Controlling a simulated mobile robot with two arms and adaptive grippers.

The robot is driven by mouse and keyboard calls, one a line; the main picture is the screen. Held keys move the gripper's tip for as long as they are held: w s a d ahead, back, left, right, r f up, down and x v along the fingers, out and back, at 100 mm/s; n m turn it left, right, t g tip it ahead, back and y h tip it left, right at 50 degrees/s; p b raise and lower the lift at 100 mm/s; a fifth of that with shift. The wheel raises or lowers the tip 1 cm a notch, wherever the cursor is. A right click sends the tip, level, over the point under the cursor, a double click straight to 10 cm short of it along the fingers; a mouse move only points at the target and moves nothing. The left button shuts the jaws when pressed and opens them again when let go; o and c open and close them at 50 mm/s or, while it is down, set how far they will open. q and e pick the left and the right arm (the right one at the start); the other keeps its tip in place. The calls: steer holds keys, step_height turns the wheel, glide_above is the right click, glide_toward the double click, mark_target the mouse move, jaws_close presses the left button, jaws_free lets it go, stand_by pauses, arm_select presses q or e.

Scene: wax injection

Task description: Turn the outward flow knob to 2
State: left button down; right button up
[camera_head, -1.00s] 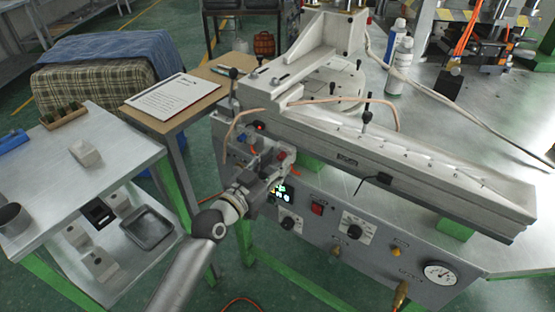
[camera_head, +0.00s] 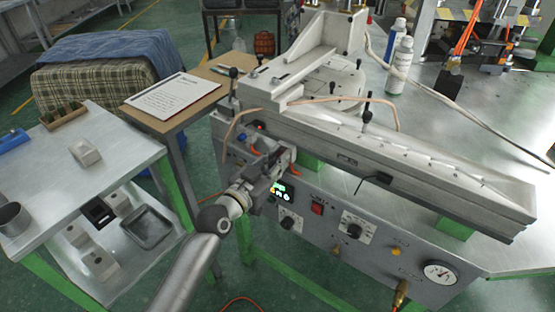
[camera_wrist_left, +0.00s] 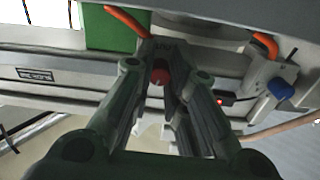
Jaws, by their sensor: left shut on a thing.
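My left gripper (camera_head: 281,163) reaches the left end of the machine, above its front panel. In the left wrist view its two fingers (camera_wrist_left: 164,66) are shut on a small red knob (camera_wrist_left: 160,77), with one finger on each side of it. The gripper hides the red knob in the head view. A blue knob (camera_wrist_left: 282,88) sits to the right of the fingers in the wrist view, apart from them. I cannot read any scale or number at the red knob. My right gripper is not in view.
The front panel carries a lit display (camera_head: 279,190), a red switch (camera_head: 317,208), black dials (camera_head: 354,231) and a pressure gauge (camera_head: 441,273). A long metal rail (camera_head: 400,165) runs above it.

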arm_select(q)
steer(key=shift+n+p, duration=0.75)
steer(key=shift+n, duration=1.95)
steer(key=c, duration=1.4)
jaws_free()
steer(key=v, duration=1.2)
steer(key=shift+r, duration=0.1)
